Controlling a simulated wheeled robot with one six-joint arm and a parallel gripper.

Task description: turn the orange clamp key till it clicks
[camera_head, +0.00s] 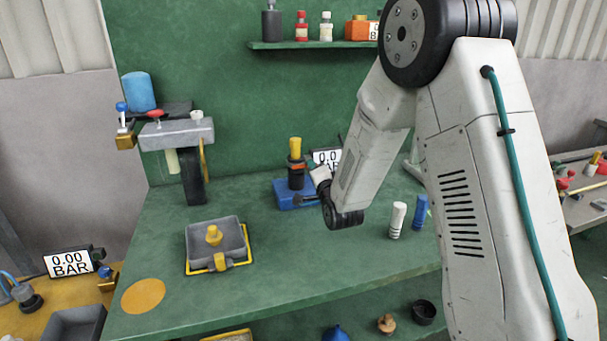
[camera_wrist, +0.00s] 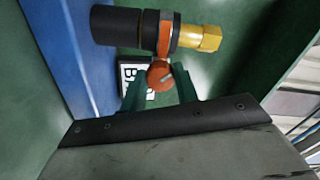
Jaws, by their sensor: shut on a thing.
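The orange clamp key (camera_wrist: 160,74) shows in the wrist view, its round end with a pale slot-like mark between my green fingers. An orange band (camera_wrist: 165,33) runs from it around a black cylinder (camera_wrist: 117,27) with a yellow hex end (camera_wrist: 200,38). In the head view this cylinder (camera_head: 296,178) stands upright on a blue base (camera_head: 288,200), with its yellow top (camera_head: 295,146) up. The finger contact is partly hidden.
A display reading 0.0 (camera_head: 328,157) stands behind the cylinder, partly covered by my arm. A white bottle (camera_head: 397,220) and a blue one (camera_head: 420,212) stand right of my wrist. A grey tray (camera_head: 232,231) sits left on the green bench (camera_head: 300,265), whose front middle is clear.

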